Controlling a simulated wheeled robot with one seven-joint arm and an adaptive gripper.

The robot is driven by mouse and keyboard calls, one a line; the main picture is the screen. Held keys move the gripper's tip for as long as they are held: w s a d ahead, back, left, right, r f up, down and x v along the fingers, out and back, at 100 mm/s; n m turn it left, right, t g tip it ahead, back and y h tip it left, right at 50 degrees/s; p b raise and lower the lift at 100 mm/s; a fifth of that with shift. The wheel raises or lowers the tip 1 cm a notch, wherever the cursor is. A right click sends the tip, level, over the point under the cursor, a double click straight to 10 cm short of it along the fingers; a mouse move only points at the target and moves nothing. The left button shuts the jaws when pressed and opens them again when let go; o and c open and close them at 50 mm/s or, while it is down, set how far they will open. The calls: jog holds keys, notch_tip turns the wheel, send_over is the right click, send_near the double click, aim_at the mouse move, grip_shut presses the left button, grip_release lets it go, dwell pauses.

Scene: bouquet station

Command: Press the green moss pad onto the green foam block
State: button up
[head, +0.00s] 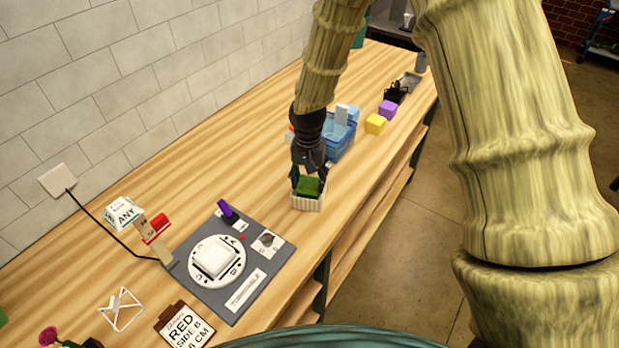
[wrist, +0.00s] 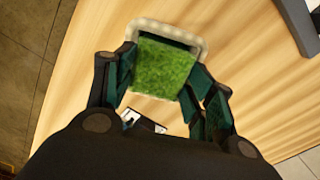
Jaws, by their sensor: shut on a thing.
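The green moss pad (wrist: 166,68) is a square, grassy-textured piece between my gripper's (wrist: 160,85) dark fingers in the wrist view. My gripper is shut on it. In the head view the moss pad (head: 308,186) shows under my gripper (head: 308,178), at the mouth of a small white ribbed container (head: 307,203) on the table. The container's pale rim (wrist: 165,28) shows beyond the pad in the wrist view. I cannot make out a separate green foam block; the pad and fingers hide the container's inside. I cannot tell whether the pad is pressed against anything.
A blue bin (head: 342,148) stands just behind the container, with a yellow block (head: 375,124) and a purple block (head: 388,108) farther back. A grey mat (head: 245,290) with a white round turntable (head: 217,262) lies at front left. The table's edge is close on the right.

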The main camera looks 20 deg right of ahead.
jog(key=shift+f, duration=0.1)
dwell(0.8)
jog(key=o, duration=1.2)
jog(key=shift+r+p, duration=2.05)
jog(key=shift+r, duration=0.95)
